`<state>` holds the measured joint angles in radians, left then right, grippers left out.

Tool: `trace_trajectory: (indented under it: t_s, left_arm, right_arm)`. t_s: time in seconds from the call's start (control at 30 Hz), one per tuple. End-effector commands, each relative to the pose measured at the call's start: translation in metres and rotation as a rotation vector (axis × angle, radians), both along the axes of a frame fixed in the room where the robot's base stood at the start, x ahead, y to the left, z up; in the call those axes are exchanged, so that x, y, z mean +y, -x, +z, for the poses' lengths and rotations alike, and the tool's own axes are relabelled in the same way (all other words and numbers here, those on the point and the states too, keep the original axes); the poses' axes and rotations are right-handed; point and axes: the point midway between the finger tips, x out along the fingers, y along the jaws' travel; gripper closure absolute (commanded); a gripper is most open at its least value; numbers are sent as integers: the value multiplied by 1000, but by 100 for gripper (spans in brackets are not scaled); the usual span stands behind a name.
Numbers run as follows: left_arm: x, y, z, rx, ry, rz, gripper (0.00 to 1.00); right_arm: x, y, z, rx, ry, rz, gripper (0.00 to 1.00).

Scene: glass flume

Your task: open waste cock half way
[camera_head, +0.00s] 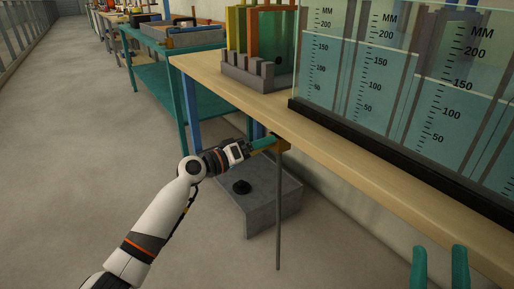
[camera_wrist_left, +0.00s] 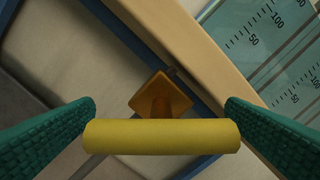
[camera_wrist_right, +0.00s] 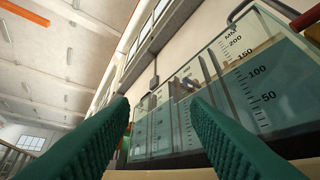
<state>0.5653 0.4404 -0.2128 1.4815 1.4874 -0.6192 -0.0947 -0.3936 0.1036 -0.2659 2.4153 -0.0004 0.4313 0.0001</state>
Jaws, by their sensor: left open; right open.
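The waste cock shows in the left wrist view as a yellow cylindrical handle (camera_wrist_left: 160,136) in front of an orange square plate (camera_wrist_left: 160,95). In the head view the orange part of the cock (camera_head: 283,144) sits below the bench edge, above a thin grey vertical rod. My left gripper (camera_head: 266,143) is at the cock; it also shows in the left wrist view (camera_wrist_left: 160,125), open, with the handle lying crosswise between its green fingers. I cannot tell whether the fingers touch the handle ends. My right gripper (camera_head: 440,265) is open and empty at lower right, also in the right wrist view (camera_wrist_right: 160,110).
The glass flume (camera_head: 400,85) with millimetre scales stands on the wooden bench (camera_head: 225,84). A grey rack (camera_head: 248,76) with coloured upright plates stands beside it. A grey box (camera_head: 262,205) is on the floor under the cock. A green table (camera_head: 155,75) is behind; the floor at left is clear.

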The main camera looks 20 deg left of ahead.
Motion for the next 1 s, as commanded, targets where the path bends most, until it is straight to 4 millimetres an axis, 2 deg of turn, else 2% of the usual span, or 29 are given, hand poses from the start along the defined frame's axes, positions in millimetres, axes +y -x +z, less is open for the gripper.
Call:
trace_trajectory:
  t_s: [0.23,0.5,0.7,1.0]
  left_arm:
    - [6,8,0,1,0,-1,5]
    - [40,51,-1,3,-2,1,5]
    - [62,80,-1,2,-1,1,5]
    - [74,95,0,0,0,0,5]
  right_arm:
    - [1,-3,-1,22,7,-1,57]
    - [2,-23,-19,194,58,-10,57]
    - [3,-29,-28,263,78,-14,57]
    - [3,-32,-32,288,85,-15,57]
